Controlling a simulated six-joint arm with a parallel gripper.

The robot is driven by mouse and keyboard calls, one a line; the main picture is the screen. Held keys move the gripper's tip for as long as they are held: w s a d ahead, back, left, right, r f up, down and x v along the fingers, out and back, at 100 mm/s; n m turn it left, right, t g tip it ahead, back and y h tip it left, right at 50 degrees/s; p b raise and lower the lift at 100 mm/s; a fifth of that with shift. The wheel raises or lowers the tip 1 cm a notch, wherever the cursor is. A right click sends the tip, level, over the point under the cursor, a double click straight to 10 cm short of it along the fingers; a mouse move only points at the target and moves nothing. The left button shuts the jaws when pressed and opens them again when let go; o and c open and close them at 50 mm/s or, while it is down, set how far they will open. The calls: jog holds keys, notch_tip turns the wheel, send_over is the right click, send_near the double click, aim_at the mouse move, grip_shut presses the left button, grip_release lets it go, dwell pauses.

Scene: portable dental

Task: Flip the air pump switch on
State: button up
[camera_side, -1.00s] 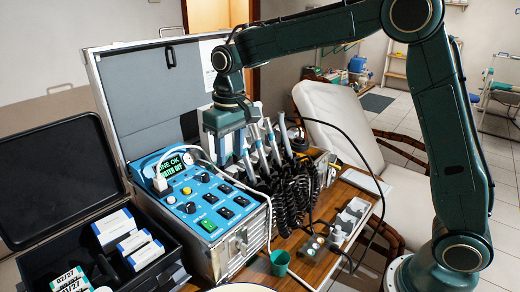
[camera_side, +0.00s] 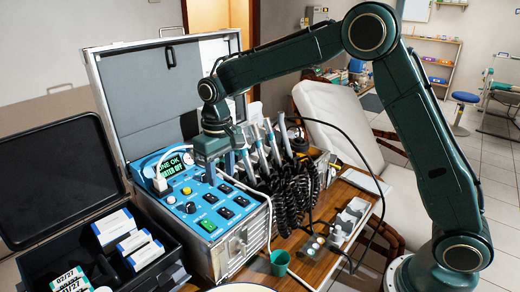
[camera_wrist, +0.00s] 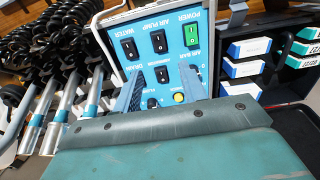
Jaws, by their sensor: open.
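The blue control panel (camera_side: 180,215) of the dental unit lies in the open metal case. In the wrist view the panel is upside down. The black air pump switch (camera_wrist: 159,41) sits between the black water switch (camera_wrist: 130,48) and the lit green power switch (camera_wrist: 191,34). In the side view the air pump switch (camera_side: 225,212) is in the front row, right of the green one. I cannot tell its rocker position. My gripper (camera_side: 226,170) is open and empty, pointing down above the back of the panel. Its fingers (camera_wrist: 160,76) are behind the air pump switch, apart from it.
Several handpieces (camera_side: 268,145) with coiled black hoses (camera_side: 295,195) stand right of the panel. A white cable (camera_side: 240,184) passes near the gripper. The case lid (camera_side: 165,90) rises behind. An open black box (camera_side: 60,235) is at left, and a green cup (camera_side: 279,262) stands in front.

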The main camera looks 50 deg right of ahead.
aim_at(225, 211)
notch_tip(225, 211, down, 10)
jog(key=shift+f, duration=0.1)
dwell(0.4)
grip_shut()
jog(key=shift+s+t, duration=0.25)
jog(key=shift+t, duration=0.45)
jog(key=shift+s+t, duration=0.15)
jog(key=shift+t, duration=0.45)
